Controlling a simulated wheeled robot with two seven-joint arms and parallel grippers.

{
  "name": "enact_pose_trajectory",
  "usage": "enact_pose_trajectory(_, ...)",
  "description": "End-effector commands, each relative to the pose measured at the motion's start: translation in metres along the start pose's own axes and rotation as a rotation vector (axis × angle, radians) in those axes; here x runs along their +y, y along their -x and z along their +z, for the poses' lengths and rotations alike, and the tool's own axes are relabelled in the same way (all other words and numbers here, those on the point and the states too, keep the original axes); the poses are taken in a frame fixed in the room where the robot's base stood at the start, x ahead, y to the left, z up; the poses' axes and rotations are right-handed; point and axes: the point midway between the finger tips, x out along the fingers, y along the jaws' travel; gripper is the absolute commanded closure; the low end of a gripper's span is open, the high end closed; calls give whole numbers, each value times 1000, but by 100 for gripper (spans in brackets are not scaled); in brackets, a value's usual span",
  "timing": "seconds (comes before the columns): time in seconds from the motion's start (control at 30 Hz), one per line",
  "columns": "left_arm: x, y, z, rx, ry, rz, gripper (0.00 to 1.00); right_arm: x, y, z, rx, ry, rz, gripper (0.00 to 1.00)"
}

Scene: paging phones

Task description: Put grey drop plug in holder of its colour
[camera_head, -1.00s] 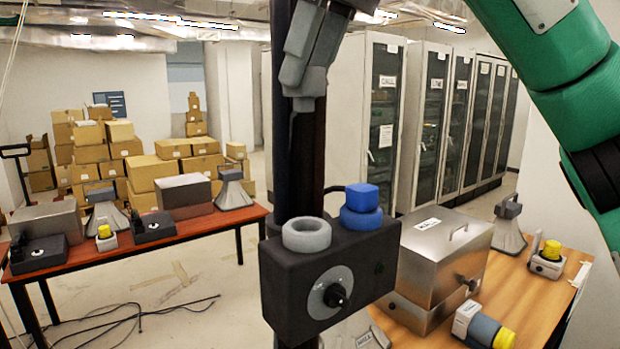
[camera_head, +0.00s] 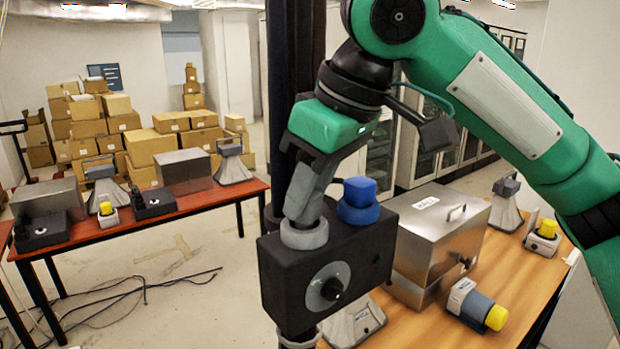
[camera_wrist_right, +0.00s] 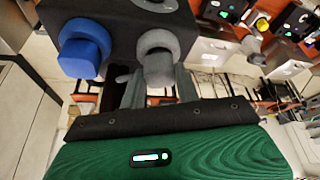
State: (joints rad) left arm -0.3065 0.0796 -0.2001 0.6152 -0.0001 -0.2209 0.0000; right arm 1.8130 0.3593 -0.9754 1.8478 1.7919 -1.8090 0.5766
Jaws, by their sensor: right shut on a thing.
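A black box has a grey ring holder (camera_head: 304,236) on its top, beside a blue ring holder (camera_head: 359,214) with a blue plug (camera_head: 360,191) in it. My right gripper (camera_head: 303,212) points down at the grey holder, its fingers close above the ring. It is shut on the grey drop plug (camera_wrist_right: 158,68), mostly hidden by the fingers in the head view. In the wrist view the plug lines up with the grey ring (camera_wrist_right: 156,42); I cannot tell how deep it sits. The blue plug also shows there (camera_wrist_right: 79,60). My left gripper is out of view.
A steel case (camera_head: 437,232) stands on the wooden table (camera_head: 412,328) right of the black box. A yellow-ended device (camera_head: 477,306) lies in front of it. A red-brown table (camera_head: 100,231) with more devices is at left. Cables lie on the floor between.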

Motion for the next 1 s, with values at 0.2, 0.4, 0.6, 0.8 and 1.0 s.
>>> enact_pose_trajectory(0.2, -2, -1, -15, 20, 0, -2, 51, 0, -1, 0, 0, 0, 0, 91)
enact_pose_trajectory(0.4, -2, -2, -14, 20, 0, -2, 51, 0, -4, 2, 0, 0, 0, 62)
enact_pose_trajectory(0.6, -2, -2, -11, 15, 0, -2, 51, 0, -4, 2, 0, 0, 0, 46)
enact_pose_trajectory(0.8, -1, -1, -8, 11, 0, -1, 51, 0, -2, 1, 0, 0, 1, 46)
enact_pose_trajectory(1.0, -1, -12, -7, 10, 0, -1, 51, 0, 19, 0, 3, -2, 2, 46)
